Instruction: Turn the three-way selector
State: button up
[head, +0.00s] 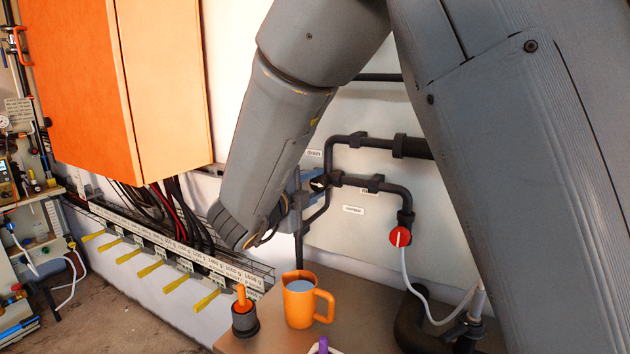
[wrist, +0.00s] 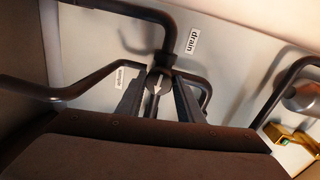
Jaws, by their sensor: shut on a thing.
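The three-way selector (wrist: 158,80) is a round dark knob with a white arrow, set where the dark pipes meet. In the wrist view its arrow points down the picture, tilted slightly left, away from the drain label (wrist: 193,42) and beside the sample label (wrist: 120,77). My gripper (wrist: 159,92) has one finger on each side of the knob and is shut on it. In the head view my gripper (head: 309,188) reaches the selector (head: 319,183) at the pipe junction on the wall; my fingers and wrist partly hide it there.
An orange mug (head: 299,304) and a dark pot with an orange handle (head: 244,318) stand on the bench below. Pipes surround the selector closely. An orange cabinet (head: 75,80) hangs at the left.

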jog(key=shift+f+n, duration=0.15)
jog(key=shift+n, duration=0.25)
jog(key=o, duration=1)
jog(key=shift+s+a, duration=0.1)
jog(key=b+v, duration=0.1)
jog(key=v, duration=0.6)
jog(key=shift+s+a+b, duration=0.2)
jog(key=shift+s+b, duration=0.05)
jog(key=shift+b, duration=0.1)
